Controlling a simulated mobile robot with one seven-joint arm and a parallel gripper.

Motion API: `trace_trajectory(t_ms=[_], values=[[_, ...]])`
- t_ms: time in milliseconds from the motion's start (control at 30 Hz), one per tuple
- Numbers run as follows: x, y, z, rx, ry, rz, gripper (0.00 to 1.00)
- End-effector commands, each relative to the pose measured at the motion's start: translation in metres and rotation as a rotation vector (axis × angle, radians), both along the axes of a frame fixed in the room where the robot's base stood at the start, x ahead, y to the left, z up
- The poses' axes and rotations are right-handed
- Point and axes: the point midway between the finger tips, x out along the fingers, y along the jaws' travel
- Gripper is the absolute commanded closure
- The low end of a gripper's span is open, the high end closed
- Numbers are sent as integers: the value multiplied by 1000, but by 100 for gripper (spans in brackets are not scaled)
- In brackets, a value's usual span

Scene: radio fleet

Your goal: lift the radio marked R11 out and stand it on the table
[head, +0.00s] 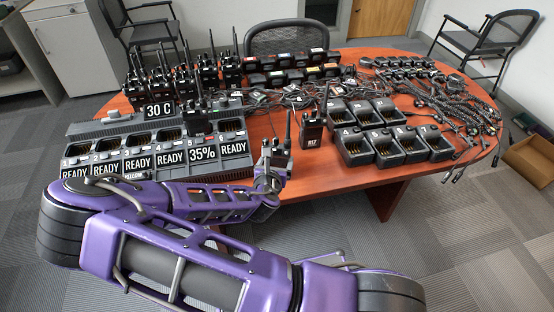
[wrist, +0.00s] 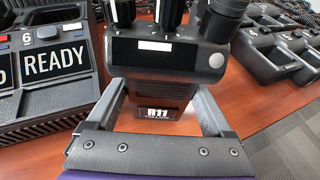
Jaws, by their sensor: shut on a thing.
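The radio marked R11 (wrist: 170,65) is black with an R11 label on its face. It stands upright between my gripper's jaws (wrist: 165,115) in the wrist view, and they are shut on its sides. In the head view my gripper (head: 270,168) is at the table's front edge, just right of the multi-slot charger (head: 120,185). The held radio's knobs and antenna (head: 288,125) show above it, while its label is hidden there. I cannot tell whether its base touches the table (head: 330,185).
Another radio (head: 311,132) stands upright just right of the held one. Single chargers (head: 388,148) sit further right, and several radios (head: 160,85) stand at the back left. Cables and small gear (head: 450,105) cover the right side. A bare strip runs along the front.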

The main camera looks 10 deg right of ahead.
Motion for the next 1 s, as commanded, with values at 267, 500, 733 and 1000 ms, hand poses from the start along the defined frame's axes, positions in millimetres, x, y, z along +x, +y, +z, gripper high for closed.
trace_trajectory(t_ms=[267,500,733,1000], values=[[0,0,1,0,-2,0,100],[0,0,-3,0,-2,0,100],[0,0,-7,0,-2,0,100],[0,0,-11,0,-2,0,9]])
